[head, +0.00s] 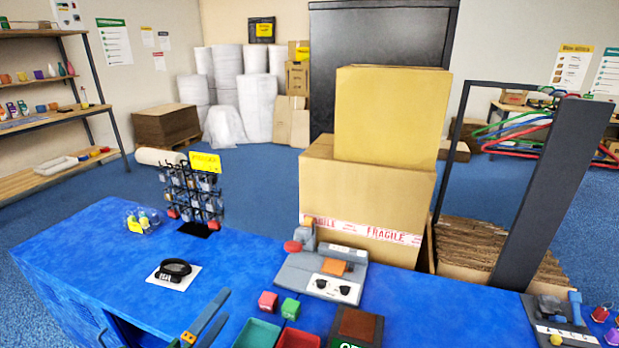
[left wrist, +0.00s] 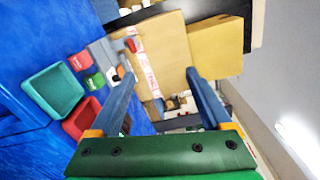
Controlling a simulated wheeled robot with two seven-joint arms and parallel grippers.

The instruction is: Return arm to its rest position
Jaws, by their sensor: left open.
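My left gripper (head: 227,305) comes in at the bottom of the head view, over the front of the blue counter (head: 100,250). Its two blue-grey fingers are apart and nothing shows between them. In the left wrist view the fingers of the left gripper (left wrist: 158,78) are spread wide, with the cartons and counter behind the gap. The rest of the left arm is mostly out of the head view. My right gripper does not show in either view.
Near the left fingers are a red block (head: 268,301), a green block (head: 290,308), a green tray (head: 257,334) and a red tray (head: 298,339). A grey machine (head: 322,275) stands beyond, before large cartons (head: 365,190). A wire rack (head: 190,190) and black coil (head: 173,270) are left.

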